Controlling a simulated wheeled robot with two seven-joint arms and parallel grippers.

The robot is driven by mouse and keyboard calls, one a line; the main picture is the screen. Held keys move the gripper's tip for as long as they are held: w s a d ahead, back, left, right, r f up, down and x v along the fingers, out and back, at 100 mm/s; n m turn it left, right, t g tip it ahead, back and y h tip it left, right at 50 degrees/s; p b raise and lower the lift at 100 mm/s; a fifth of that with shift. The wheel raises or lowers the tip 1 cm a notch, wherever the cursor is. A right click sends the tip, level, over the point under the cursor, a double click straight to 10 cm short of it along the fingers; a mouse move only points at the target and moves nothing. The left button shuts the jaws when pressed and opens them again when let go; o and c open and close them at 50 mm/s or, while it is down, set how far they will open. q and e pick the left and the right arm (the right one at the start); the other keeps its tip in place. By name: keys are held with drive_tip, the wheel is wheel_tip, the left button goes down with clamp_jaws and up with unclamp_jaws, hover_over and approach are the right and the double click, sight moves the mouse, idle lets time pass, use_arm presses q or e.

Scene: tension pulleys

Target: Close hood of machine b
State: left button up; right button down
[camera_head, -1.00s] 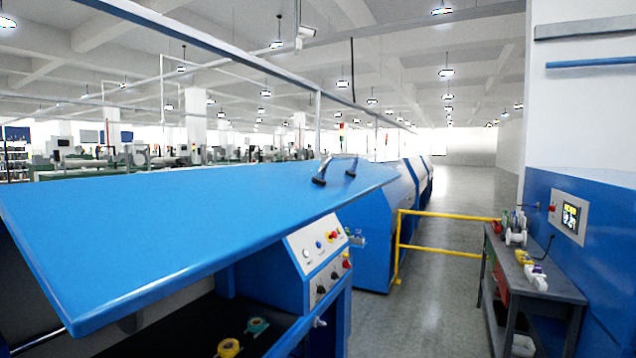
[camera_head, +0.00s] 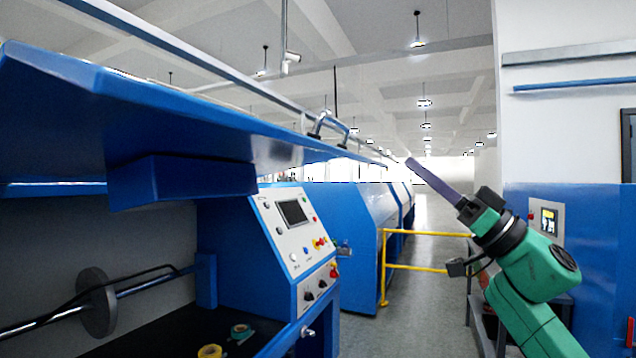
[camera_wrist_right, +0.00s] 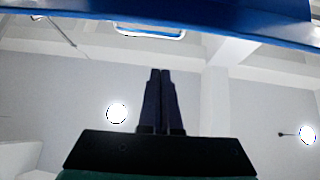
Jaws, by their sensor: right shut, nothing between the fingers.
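The blue hood (camera_head: 190,125) of the machine is raised, its panel spanning the upper left of the head view above the open bay. Its metal handle (camera_head: 330,124) sits near the right end of the hood. My right gripper (camera_head: 412,166) is shut and empty, pointing up and left, to the right of the handle and apart from it. In the right wrist view the two dark fingers (camera_wrist_right: 160,75) are together below the hood's blue edge (camera_wrist_right: 220,18), with the handle (camera_wrist_right: 150,32) showing at the top. My left gripper is not in view.
A control panel (camera_head: 298,228) with buttons and a screen stands at the bay's right end. Yellow (camera_head: 210,351) and teal (camera_head: 241,332) spools lie in the bay. A yellow railing (camera_head: 384,265) borders the aisle. A dark table stands behind my right arm.

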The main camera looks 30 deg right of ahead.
drive_tip(key=w+a+r+n+g+y+p, duration=0.1)
drive_tip(key=w+a+r+y+p, duration=0.1)
drive_tip(key=w+a+r+p, duration=0.4)
drive_tip(key=f+p, duration=0.1)
drive_tip(key=p, duration=0.1)
drive_tip(key=a+f+p, duration=0.1)
drive_tip(key=p, duration=0.1)
drive_tip(key=shift+w+a+f, duration=0.15)
drive_tip(key=shift+a+f, duration=0.05)
drive_tip(key=shift+a, duration=0.05)
drive_tip(key=shift+f, duration=0.1)
